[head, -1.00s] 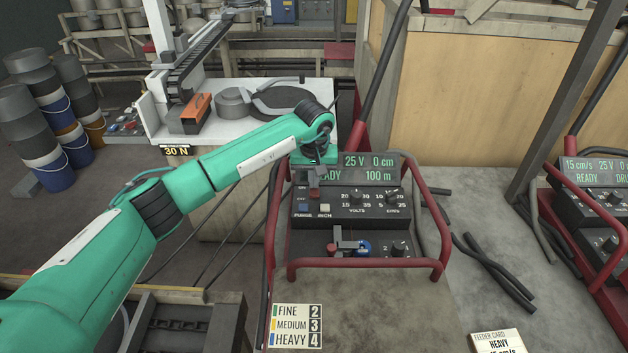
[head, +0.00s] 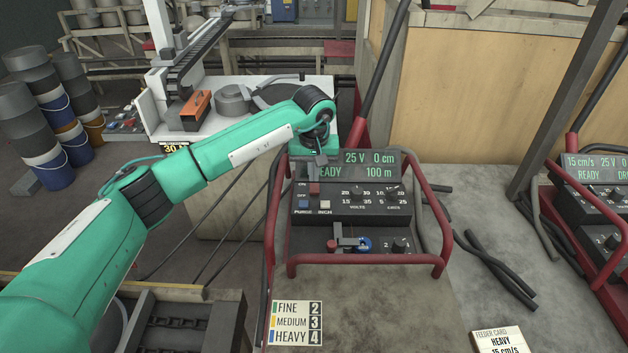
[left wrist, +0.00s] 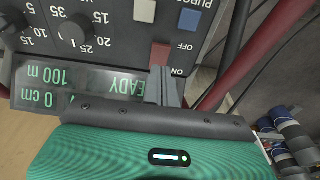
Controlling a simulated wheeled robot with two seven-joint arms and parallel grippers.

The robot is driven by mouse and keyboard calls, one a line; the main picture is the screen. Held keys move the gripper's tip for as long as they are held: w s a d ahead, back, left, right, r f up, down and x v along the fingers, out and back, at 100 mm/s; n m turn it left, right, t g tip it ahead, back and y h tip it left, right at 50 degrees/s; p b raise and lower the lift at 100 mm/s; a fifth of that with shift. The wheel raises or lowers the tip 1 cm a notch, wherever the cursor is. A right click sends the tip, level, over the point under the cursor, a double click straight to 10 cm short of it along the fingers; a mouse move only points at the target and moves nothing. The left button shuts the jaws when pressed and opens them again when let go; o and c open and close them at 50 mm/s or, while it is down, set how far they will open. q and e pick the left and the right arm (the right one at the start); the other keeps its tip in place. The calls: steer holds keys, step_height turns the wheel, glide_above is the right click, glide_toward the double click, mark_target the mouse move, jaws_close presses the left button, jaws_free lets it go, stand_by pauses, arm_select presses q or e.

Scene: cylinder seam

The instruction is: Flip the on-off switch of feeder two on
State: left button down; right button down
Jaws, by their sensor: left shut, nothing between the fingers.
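The middle feeder (head: 350,215) is a dark control box in a red tube frame; I see no feeder number on it. Its on-off switch (head: 314,188) is a small red lever at the panel's upper left, beside the ON and OFF labels. In the left wrist view the red switch (left wrist: 160,56) lies near the ON label, just past my fingertips. My left gripper (head: 319,174) is shut and empty, its tips close to the switch's ON end; whether they touch cannot be told. My right gripper is not in view.
Below the switch are a blue PURGE button (head: 303,204) and a pale INCH button (head: 324,205). The VOLTS knob (head: 357,194) is to the right. The red frame (head: 272,220) flanks the box. A second feeder (head: 595,205) stands at the right.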

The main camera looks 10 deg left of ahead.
mark_target(314, 193)
arm_select(q)
step_height(314, 193, up, 11)
steer(key=s+b, duration=0.1)
steer(key=b, duration=0.2)
steer(key=shift+s+d+b, duration=0.15)
steer(key=shift+s+b, duration=0.05)
steer(key=shift+b, duration=0.1)
